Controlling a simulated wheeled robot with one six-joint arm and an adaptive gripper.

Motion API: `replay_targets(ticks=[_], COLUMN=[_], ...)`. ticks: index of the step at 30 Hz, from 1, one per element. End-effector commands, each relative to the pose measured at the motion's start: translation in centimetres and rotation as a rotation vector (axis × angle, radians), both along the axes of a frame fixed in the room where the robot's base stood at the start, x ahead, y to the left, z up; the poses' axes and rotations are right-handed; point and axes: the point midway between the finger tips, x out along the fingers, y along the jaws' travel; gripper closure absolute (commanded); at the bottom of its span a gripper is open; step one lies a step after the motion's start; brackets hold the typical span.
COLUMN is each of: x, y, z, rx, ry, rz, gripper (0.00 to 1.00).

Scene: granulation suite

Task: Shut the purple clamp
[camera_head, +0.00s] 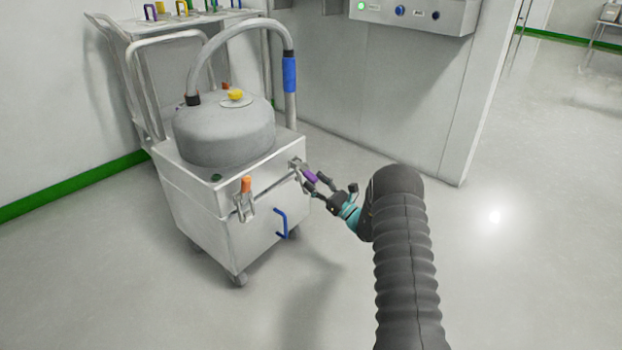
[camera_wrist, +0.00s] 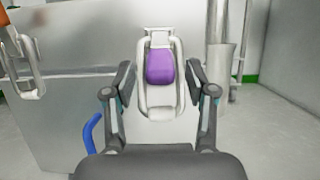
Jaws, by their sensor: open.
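The purple clamp (camera_wrist: 160,66) is a latch with a purple grip and a metal wire loop on the front of a steel cart. In the wrist view it stands between my open fingers, in the upper middle. In the head view the purple clamp (camera_head: 310,176) is at the cart's right front corner, partly hidden by my gripper. My gripper (camera_head: 318,184) is open around the clamp from the front; in the wrist view, my gripper (camera_wrist: 162,85) shows a gap on both sides of the purple grip. I cannot tell whether the clamp is latched.
The steel cart (camera_head: 190,205) carries a grey domed lid with a yellow knob (camera_head: 236,95). An orange clamp (camera_head: 247,185) is to the left, and it shows in the wrist view (camera_wrist: 5,20). A blue handle (camera_head: 281,224) is below. The floor to the right is clear.

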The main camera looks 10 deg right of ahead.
Motion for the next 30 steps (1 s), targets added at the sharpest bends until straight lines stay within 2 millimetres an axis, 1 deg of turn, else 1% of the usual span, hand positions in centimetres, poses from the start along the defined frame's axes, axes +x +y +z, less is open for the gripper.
replay_targets(ticks=[3, 7, 17, 20, 21, 24, 30], x=[1.0, 1.6, 1.8, 1.8, 1.8, 1.8, 1.8], y=[0.9, 1.4, 1.5, 1.5, 1.5, 1.5, 1.5], z=[0.5, 0.9, 1.0, 1.0, 1.0, 1.0, 1.0], rx=[-0.001, -0.001, 0.000, -0.001, -0.001, -0.001, -0.001], ry=[-0.001, 0.001, 0.000, 0.001, 0.001, 0.001, 0.000], rz=[0.001, 0.001, 0.000, 0.000, 0.000, 0.000, -0.001], gripper=[0.44, 0.44, 0.44, 0.66, 0.76, 1.00, 1.00])
